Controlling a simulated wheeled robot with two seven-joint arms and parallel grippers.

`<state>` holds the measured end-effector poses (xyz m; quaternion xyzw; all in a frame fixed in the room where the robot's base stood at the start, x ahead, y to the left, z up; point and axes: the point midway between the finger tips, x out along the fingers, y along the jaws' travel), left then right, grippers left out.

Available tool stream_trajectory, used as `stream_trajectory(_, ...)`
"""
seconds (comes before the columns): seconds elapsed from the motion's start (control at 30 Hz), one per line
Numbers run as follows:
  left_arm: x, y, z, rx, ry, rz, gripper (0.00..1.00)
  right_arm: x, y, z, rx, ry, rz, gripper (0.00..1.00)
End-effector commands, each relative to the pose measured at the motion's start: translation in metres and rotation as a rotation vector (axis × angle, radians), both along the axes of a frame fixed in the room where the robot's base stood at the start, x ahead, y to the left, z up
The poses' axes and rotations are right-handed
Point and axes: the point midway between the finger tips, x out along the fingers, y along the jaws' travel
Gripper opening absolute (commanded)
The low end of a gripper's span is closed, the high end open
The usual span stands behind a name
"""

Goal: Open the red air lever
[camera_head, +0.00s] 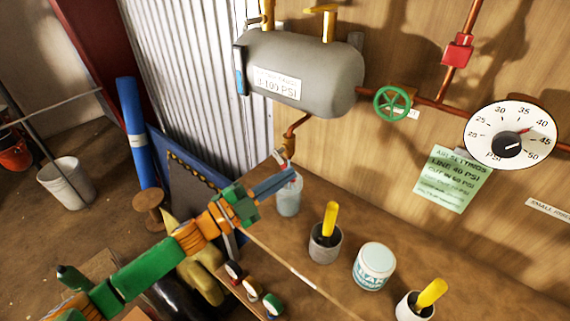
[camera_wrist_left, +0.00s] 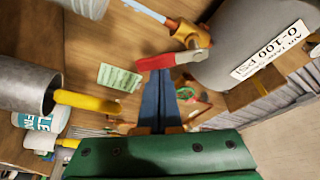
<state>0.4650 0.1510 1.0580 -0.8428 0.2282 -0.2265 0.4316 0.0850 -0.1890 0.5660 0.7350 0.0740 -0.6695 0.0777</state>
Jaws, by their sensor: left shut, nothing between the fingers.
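The red air lever (camera_wrist_left: 155,62) shows in the left wrist view, with a grey end joined to a brass valve (camera_wrist_left: 187,33). My right gripper is not in view.
A glass jar (camera_head: 289,197) stands on the workbench behind my left fingers. Cups with yellow handles (camera_head: 330,220) (camera_head: 432,293) and a white tin (camera_head: 374,266) stand to the right. A green wheel valve (camera_head: 392,104) and a gauge (camera_head: 511,134) are on the wall.

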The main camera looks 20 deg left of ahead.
Motion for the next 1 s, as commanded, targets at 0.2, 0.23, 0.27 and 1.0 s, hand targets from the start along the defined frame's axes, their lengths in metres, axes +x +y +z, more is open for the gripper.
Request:
stream_trajectory(0.2,0.003,0.007,-0.007,0.19,-0.068,0.001,0.0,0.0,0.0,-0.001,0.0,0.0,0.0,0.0)
stream_trajectory(0.23,0.003,0.008,-0.008,0.216,-0.077,0.002,0.0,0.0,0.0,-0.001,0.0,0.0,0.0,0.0)
stream_trajectory(0.27,0.003,0.009,-0.009,0.24,-0.085,0.001,0.0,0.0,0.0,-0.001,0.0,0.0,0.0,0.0)
stream_trajectory(1.0,0.008,0.023,-0.017,0.593,-0.214,0.002,0.0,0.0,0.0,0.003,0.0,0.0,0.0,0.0)
